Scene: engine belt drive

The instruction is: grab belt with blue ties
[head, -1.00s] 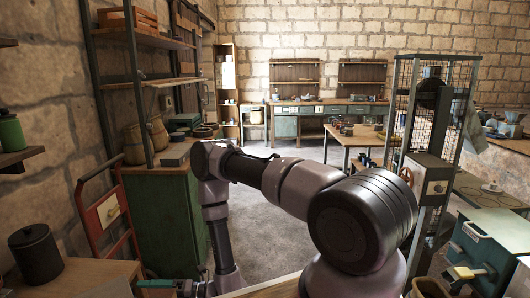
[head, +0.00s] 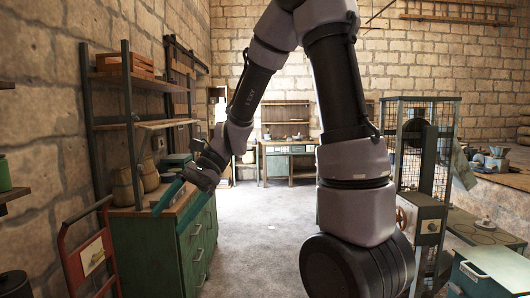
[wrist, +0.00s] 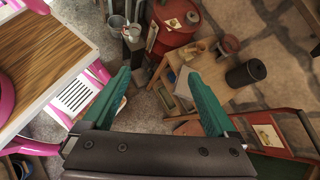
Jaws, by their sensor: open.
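My gripper (head: 168,219) is raised in front of the green cabinet's top in the head view. Its two teal fingers also show in the wrist view (wrist: 159,74), spread apart with nothing between them. I cannot make out a belt with blue ties in either view. The gripper and forearm cover part of the cabinet top (head: 150,207).
Shelves (head: 137,125) stand against the left wall above the green cabinet (head: 160,258). A red hand truck (head: 90,258) stands at its left. A wire-mesh cage (head: 440,150) stands at the right. Grey floor (head: 252,230) is clear in the middle.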

